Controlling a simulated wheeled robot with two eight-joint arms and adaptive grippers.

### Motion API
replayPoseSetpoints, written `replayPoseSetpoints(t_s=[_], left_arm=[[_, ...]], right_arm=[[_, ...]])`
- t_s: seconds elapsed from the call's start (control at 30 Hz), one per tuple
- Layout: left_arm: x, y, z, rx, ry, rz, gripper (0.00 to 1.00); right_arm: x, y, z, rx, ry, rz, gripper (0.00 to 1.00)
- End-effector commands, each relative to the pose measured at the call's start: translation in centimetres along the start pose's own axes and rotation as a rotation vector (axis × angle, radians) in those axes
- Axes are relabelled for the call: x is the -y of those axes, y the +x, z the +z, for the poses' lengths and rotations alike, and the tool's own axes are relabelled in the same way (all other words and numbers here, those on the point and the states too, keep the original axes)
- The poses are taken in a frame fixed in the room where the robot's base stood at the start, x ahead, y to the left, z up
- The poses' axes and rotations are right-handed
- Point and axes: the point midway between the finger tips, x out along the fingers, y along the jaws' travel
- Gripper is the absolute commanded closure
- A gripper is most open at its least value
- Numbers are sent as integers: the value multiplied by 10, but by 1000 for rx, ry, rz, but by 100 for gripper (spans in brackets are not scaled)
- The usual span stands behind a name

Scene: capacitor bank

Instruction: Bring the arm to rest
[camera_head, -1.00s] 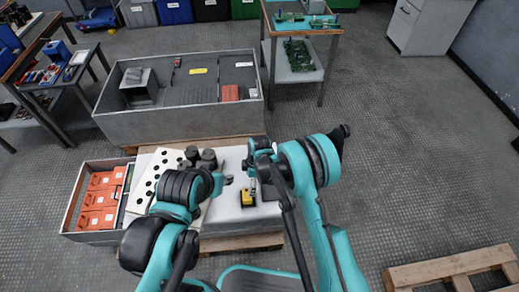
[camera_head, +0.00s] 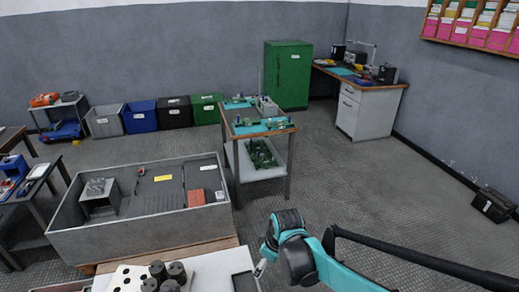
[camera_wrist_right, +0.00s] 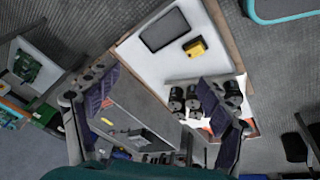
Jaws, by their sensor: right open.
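My right arm comes in from the lower right in the head view, with its gripper (camera_head: 262,268) partly cut off by perspective and small beside the white table top (camera_head: 212,270). My left arm and gripper are not in view. Dark cylinders (camera_head: 167,275) stand on a white plate with holes (camera_head: 124,279) at the lower left. They also show in the right wrist view (camera_wrist_right: 205,98).
A grey walled bin (camera_head: 130,236) stands behind the white table. A yellow block (camera_wrist_right: 195,47) and a dark flat tray (camera_wrist_right: 164,30) lie on the table. A workbench with circuit boards (camera_head: 258,127) stands farther back.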

Motion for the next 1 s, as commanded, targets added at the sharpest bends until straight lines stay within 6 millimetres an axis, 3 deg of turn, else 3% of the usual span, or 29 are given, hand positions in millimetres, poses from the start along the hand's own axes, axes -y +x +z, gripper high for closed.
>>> replayPoseSetpoints(t_s=[0.03, 0.2, 0.5, 0.73, 1.0], left_arm=[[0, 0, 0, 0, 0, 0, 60], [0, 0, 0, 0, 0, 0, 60], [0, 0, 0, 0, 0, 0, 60], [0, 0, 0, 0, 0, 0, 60], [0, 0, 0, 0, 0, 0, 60]], right_arm=[[-1, -17, 13, -8, 57, 21, 20], [-2, -63, 52, -46, 261, 93, 20], [14, -118, 126, -135, 616, 210, 20], [32, -133, 172, -209, 839, 280, 20], [39, -136, 190, -246, 935, 308, 20]])
